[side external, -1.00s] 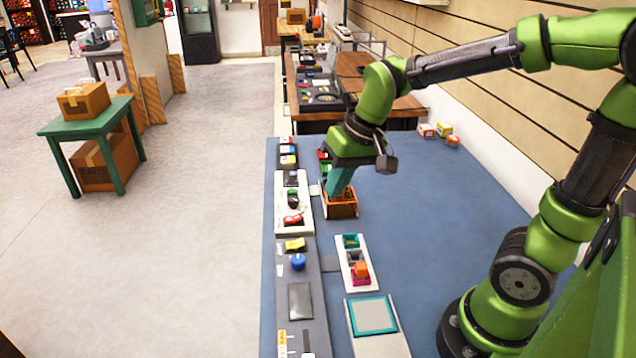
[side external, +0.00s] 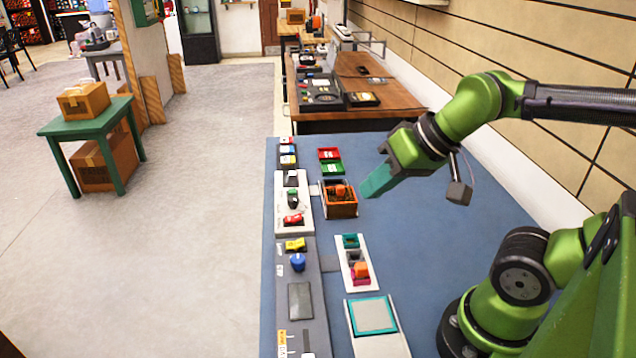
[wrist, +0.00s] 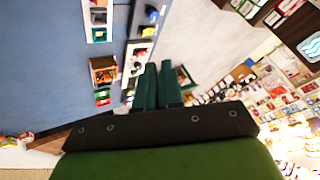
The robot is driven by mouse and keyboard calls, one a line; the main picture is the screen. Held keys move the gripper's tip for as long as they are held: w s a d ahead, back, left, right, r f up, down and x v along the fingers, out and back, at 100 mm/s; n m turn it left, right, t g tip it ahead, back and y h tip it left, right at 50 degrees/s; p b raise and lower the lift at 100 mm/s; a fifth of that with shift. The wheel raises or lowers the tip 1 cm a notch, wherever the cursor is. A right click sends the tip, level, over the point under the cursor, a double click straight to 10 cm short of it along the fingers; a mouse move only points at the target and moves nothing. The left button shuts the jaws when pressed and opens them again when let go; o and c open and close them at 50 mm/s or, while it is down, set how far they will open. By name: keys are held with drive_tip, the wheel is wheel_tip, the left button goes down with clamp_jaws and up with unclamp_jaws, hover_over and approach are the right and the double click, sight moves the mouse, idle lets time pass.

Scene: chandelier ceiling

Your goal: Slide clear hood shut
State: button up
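I cannot make out a clear hood for certain in either view. An open-topped brown box (side external: 341,212) with an orange item (side external: 341,191) inside stands near the middle of the blue bench top; any clear cover on it is too small to tell. The box also shows in the wrist view (wrist: 94,63). My gripper (side external: 366,192) is raised above the bench, to the right of the box and apart from it. Its teal fingers (wrist: 158,68) lie side by side, almost touching, with nothing seen between them.
Red and green trays (side external: 329,160) sit behind the box. A white strip with small bins (side external: 342,270) and a teal-framed pad (side external: 373,315) lie in front. Panels with switches and a blue knob (side external: 298,262) line the left edge.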

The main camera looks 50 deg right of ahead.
drive_tip(key=shift+o, duration=1.2)
drive_tip(key=shift+w+d+f, duration=0.1)
drive_tip(key=shift+d+f, duration=0.05)
drive_tip(key=shift+f, duration=0.25)
drive_tip(key=o, duration=0.4)
drive_tip(key=w, duration=0.1)
drive_tip(key=w+d+g, duration=0.1)
drive_tip(key=w+m, duration=0.1)
drive_tip(key=shift+d+f, duration=0.25)
drive_tip(key=shift+d, duration=0.15)
drive_tip(key=shift+o, duration=0.2)
drive_tip(key=m+g+h, duration=0.2)
drive_tip(key=m+g, duration=0.2)
drive_tip(key=g, duration=0.2)
hover_over(340, 186)
drive_tip(key=shift+f, duration=0.6)
wheel_tip(340, 186, down, 17)
drive_tip(key=shift+s+r, duration=0.1)
drive_tip(key=shift+r, duration=0.1)
drive_tip(key=shift+c, duration=0.5)
clamp_jaws()
